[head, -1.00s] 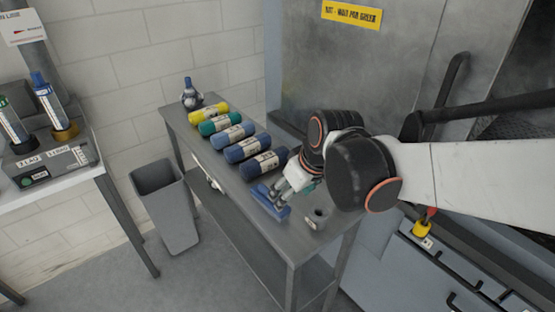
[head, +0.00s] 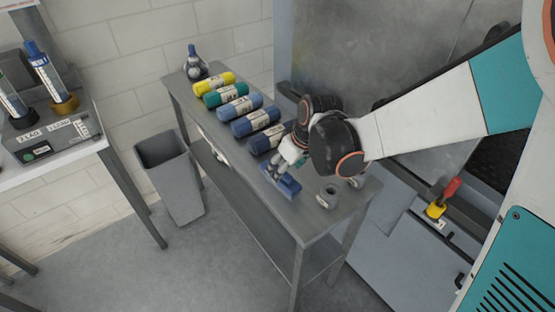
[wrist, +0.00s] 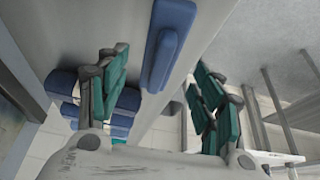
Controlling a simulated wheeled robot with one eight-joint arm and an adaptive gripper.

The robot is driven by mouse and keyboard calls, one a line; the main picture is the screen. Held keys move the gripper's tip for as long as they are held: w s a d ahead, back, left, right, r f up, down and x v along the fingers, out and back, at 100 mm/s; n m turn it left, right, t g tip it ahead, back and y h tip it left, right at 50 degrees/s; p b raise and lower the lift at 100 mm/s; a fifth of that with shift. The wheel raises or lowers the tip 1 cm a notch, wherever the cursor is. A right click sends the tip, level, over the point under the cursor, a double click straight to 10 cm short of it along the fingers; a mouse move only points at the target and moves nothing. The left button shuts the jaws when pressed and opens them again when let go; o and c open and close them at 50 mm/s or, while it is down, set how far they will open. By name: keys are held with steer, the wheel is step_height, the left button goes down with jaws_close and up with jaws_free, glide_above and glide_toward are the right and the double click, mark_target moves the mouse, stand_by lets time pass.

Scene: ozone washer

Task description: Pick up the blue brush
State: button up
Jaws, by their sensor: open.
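The blue brush (head: 283,183) lies on the grey metal table (head: 318,222), near its front end. In the wrist view the brush (wrist: 168,45) shows as a long blue block between and beyond my fingers. My gripper (head: 279,168) is over the brush, at its far end in the head view, and partly covers it. In the wrist view my gripper (wrist: 163,90) is open, with a green-padded finger on each side and nothing held between them. Whether a fingertip touches the brush cannot be told.
Several rolled bundles, including a yellow one (head: 215,83) and a dark blue one (head: 267,138), lie along the table behind the brush. A small grey cup (head: 328,196) stands right of it. A spray bottle (head: 194,63) is at the back. A grey bin (head: 172,175) stands left.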

steer(key=shift+b+x, duration=1.3)
steer(key=shift+x, duration=1.45)
steer(key=shift+a+r, duration=0.1)
steer(key=shift+c, duration=0.2)
steer(key=c, duration=1.2)
